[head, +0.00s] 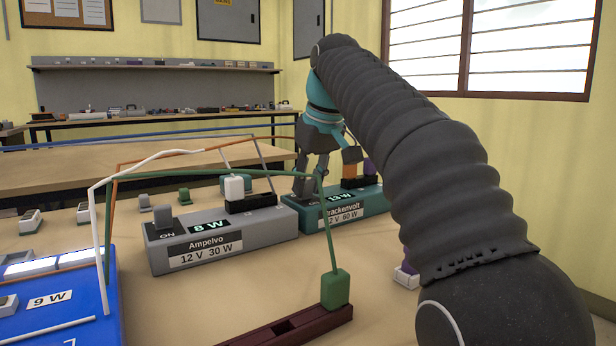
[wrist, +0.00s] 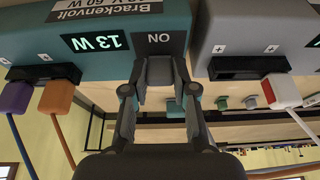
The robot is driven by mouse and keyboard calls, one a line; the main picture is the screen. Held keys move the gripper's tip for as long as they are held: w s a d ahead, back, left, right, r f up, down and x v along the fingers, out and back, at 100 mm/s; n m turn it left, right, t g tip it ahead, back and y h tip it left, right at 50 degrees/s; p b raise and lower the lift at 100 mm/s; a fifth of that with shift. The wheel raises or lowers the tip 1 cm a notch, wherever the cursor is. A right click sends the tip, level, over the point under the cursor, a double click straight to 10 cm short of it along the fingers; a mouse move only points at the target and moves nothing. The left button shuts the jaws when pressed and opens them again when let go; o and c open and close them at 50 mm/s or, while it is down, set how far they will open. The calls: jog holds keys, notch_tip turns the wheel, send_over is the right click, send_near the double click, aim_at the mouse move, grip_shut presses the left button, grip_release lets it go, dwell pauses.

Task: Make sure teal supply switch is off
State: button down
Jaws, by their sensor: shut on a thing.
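The teal supply (head: 345,217), labelled Brackenvolt 12 V 60 W, stands right of the grey supply. In the wrist view the teal supply (wrist: 35,52) appears upside down, with a lit display (wrist: 95,42) reading 13 W. An "ON" marking (wrist: 159,39) shows on its dark panel. My gripper (head: 305,185) is at the left end of the teal supply. In the wrist view my gripper (wrist: 160,84) is shut on the grey switch (wrist: 159,70) beside that marking. The fingers partly hide the switch, and its exact tilt is unclear.
A grey Ampelvo supply (head: 205,240) showing 8 W stands close beside the teal one. Orange (wrist: 56,96) and purple (wrist: 17,97) plugs sit on the teal supply. A blue lightbox (head: 75,290), a dark red strip (head: 300,326) and a green plug (head: 335,289) lie nearer, with wires above.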

jog(key=p, duration=0.2)
jog(key=r+g+p, duration=0.1)
jog(key=p, duration=0.1)
jog(key=shift+w+a+h, duration=0.15)
jog(key=shift+w+h, duration=0.05)
jog(key=shift+h, duration=0.2)
jog(key=g+p, duration=0.1)
jog(key=p, duration=0.2)
jog(key=shift+w+a+h, duration=0.1)
jog(key=shift+w+h, duration=0.05)
jog(key=shift+h, duration=0.15)
jog(key=p, duration=0.1)
jog(key=g+p, duration=0.1)
jog(key=shift+w+a+f+h+p, duration=0.15)
jog(key=shift+w+f+h+p, duration=0.1)
jog(key=shift+h+p, duration=0.15)
jog(key=shift+w+a+f+g+h, duration=0.1)
jog(key=shift+w+f+g+h, duration=0.1)
jog(key=shift+g+h, duration=0.3)
jog(key=shift+g, duration=0.3)
jog(key=c, duration=0.9)
grip_release()
jog(key=shift+s, duration=0.15)
